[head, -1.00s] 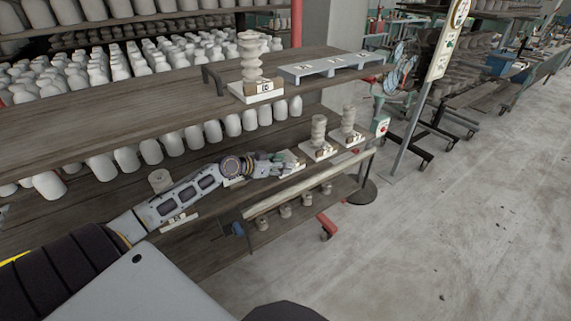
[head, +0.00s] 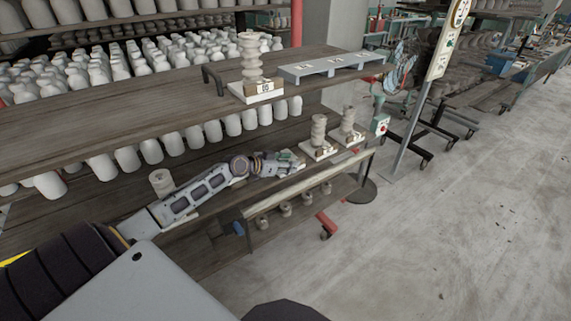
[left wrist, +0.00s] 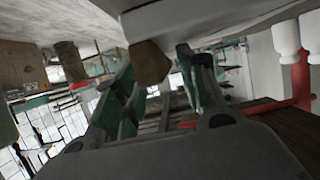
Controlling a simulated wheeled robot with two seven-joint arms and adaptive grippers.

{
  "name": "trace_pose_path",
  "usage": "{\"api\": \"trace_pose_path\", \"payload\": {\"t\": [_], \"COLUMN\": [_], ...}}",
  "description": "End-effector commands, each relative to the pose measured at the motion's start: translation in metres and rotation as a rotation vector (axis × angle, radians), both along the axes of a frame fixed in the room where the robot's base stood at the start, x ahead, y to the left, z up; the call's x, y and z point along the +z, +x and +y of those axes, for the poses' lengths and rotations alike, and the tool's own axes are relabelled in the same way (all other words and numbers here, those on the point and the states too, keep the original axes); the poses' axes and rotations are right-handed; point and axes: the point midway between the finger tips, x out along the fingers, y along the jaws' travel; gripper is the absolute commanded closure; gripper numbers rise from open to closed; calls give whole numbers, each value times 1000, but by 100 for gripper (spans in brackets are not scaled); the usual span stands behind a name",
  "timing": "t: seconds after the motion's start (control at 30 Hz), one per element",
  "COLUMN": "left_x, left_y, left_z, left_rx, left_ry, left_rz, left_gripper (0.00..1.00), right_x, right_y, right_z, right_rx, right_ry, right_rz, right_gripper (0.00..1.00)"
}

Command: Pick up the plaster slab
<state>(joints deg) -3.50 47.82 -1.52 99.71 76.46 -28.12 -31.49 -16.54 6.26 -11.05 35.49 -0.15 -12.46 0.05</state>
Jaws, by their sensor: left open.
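My left gripper (head: 293,160) is open over the lower shelf, at the end of my outstretched arm. A pale plaster slab lies at its fingers in the head view, mostly hidden by them. In the left wrist view a broad pale surface, which looks like the slab (left wrist: 215,14), fills the top edge close to the open green-padded fingers (left wrist: 155,85). A brown block (left wrist: 150,63) shows between the fingers; I cannot tell whether it touches them. Two other pale slabs (head: 320,153) with stacked clay pieces stand just right of the gripper. My right gripper is not in view.
The upper shelf (head: 130,110) overhangs the lower one and carries a clay stack (head: 251,58) on a labelled slab and a blue-grey rack (head: 330,66). White jars (head: 150,148) line the lower shelf's back. The floor (head: 450,230) at right is open.

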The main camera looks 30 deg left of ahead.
Motion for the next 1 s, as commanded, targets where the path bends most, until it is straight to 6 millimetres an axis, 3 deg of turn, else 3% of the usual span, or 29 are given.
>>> {"api": "trace_pose_path", "payload": {"t": [0.1, 0.43, 1.0], "left_x": [0, 0, 7], "left_y": [0, 0, 0], "left_z": [0, 0, 0], "left_rx": [0, 0, 0], "left_ry": [0, 0, 2], "left_rz": [0, 0, -4], "left_gripper": [59, 100, 100], "right_x": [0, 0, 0], "right_y": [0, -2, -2], "right_z": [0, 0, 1], "right_rx": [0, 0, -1], "right_ry": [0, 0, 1], "right_rz": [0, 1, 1], "right_gripper": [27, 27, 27]}}
